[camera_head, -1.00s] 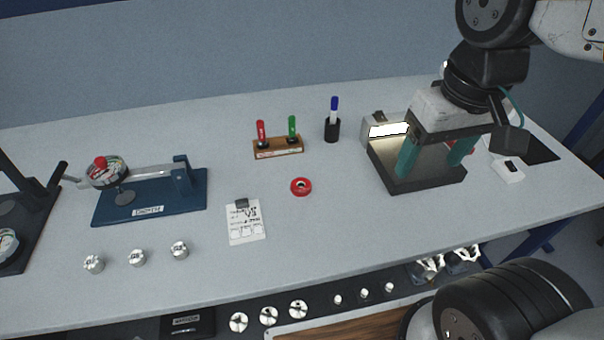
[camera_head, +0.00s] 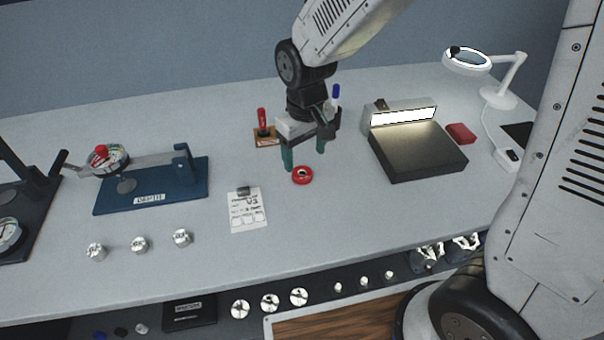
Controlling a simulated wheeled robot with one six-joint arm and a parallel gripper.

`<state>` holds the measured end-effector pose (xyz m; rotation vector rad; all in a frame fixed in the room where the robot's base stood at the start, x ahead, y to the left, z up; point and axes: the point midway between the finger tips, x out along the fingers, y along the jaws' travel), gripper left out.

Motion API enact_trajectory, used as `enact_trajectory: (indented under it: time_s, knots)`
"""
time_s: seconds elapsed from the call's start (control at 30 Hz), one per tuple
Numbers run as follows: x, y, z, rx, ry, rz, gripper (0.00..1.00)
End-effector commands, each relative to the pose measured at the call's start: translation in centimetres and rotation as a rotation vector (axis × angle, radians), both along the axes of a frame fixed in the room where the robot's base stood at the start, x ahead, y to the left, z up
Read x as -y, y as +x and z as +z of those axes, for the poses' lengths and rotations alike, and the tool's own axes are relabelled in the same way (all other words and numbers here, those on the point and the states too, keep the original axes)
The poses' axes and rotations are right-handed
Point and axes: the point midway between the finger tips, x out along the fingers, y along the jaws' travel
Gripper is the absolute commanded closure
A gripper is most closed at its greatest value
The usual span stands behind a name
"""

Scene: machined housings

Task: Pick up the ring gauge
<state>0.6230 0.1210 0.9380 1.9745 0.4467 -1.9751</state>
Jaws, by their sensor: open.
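The ring gauge (camera_head: 302,175) is a small red ring with a dark hole, lying flat on the grey bench in the head view. My gripper (camera_head: 304,160) is open, with two green fingers pointing down. It hangs just above and behind the ring, the left finger at the ring's upper left and the right finger at its upper right. Nothing shows between the fingers, and I cannot tell the exact height of the tips.
A wooden marker stand (camera_head: 264,137) is partly hidden behind my gripper. A dark lit box (camera_head: 415,152) stands right. Bench in front of the ring is clear.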

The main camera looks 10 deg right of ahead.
Motion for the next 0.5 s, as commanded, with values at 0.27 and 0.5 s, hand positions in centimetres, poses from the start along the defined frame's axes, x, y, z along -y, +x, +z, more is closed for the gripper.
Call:
enact_trajectory:
  time_s: [0.27,0.5]
  knots:
    - [-0.7,0.5,-3.9,-0.005,-0.002,0.0,0.3]
    - [-0.6,0.5,-5.6,0.0,0.0,-0.001,0.3]
